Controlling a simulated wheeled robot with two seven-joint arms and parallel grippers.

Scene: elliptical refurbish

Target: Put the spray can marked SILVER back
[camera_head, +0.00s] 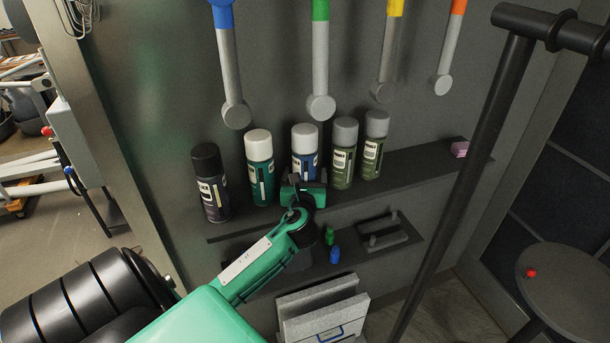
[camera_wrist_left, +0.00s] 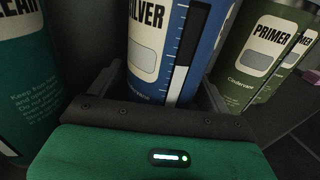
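My left gripper (camera_head: 303,184) reaches in from the front, low on this can. In the left wrist view its fingers (camera_wrist_left: 160,88) lie on both sides of the can, very close to it; whether they press on it is unclear. My right gripper is not in view.
A black can (camera_head: 210,183), a teal CLEAR can (camera_head: 259,168) and two olive PRIMER cans (camera_head: 343,154) share the shelf (camera_head: 425,163). A pink block (camera_head: 459,149) lies at its right end. Coloured-handled tools (camera_head: 320,60) hang above. A black pole (camera_head: 455,180) rises at right.

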